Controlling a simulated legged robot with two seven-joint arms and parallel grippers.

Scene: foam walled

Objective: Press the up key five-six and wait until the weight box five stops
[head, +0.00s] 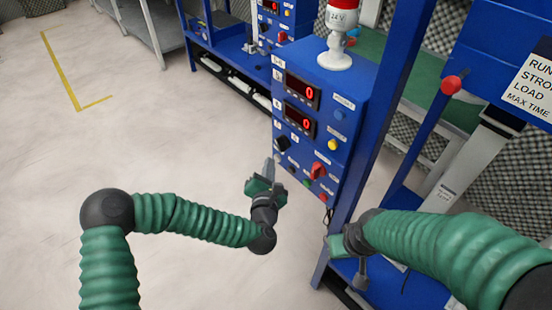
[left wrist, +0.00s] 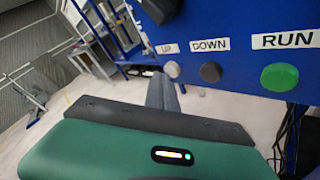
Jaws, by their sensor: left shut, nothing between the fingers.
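A blue control panel (head: 322,92) stands ahead, with two red displays each reading 0. In the left wrist view the grey up key (left wrist: 172,69) sits under the label UP, left of a dark grey DOWN key (left wrist: 210,72) and a green RUN key (left wrist: 279,77). My left gripper (head: 268,169) is shut and empty at the panel's lower left corner. Its fingers (left wrist: 163,92) point at the up key; I cannot tell whether they touch it. My right gripper (head: 360,277) is low by the blue frame, its fingers unclear. I cannot identify weight box five.
A blue post (head: 385,110) stands right of the panel. A red knob (head: 451,85) and a sign (head: 535,85) are at the right. The panel also carries a red switch (head: 318,171) and a yellow button (head: 333,145). Open floor lies left.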

